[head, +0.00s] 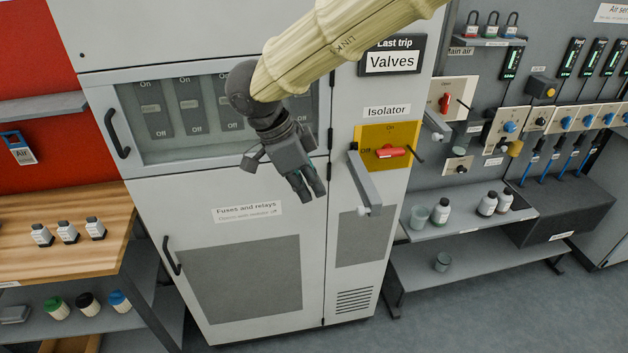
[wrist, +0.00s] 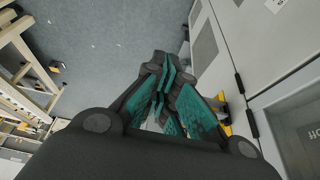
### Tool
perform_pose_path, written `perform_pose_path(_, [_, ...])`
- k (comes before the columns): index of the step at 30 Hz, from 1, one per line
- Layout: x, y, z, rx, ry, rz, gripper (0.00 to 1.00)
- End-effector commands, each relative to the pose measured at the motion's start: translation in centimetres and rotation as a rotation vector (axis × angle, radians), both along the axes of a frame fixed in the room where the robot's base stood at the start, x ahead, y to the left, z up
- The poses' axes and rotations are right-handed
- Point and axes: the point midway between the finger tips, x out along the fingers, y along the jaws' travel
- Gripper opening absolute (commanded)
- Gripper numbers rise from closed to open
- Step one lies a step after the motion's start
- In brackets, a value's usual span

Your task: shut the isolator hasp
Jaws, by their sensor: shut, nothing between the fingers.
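The isolator (head: 402,132) is a yellow plate on the right part of the grey cabinet, marked On at the top and Off at the left. Its red handle (head: 391,152) lies about level, in line with the Off mark. The hasp (head: 364,182) appears to be the grey bar at the plate's left edge; it slants down and outward, with a pale end, apart from the handle. My gripper (head: 314,194) is shut and empty, left of the hasp and in front of the cabinet. Its fingers (wrist: 165,75) show close together in the wrist view, with yellow parts partly hidden behind them.
The cabinet's left door (head: 240,280) has a handle (head: 172,256) and a switch window above. A wooden bench (head: 100,250) with small bottles stands at left. At right, a panel carries the main air valve (head: 446,102) above a shelf of bottles. Floor in front is clear.

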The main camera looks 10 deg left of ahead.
Motion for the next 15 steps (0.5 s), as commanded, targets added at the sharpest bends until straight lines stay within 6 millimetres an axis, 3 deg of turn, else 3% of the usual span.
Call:
perform_pose_path(12, [0.7, -2.7, -6.3, -0.003, 0.001, -0.001, 0.0])
perform_pose_path(15, [1.1, -4.0, -6.2, -0.001, -0.002, -0.004, 0.0])
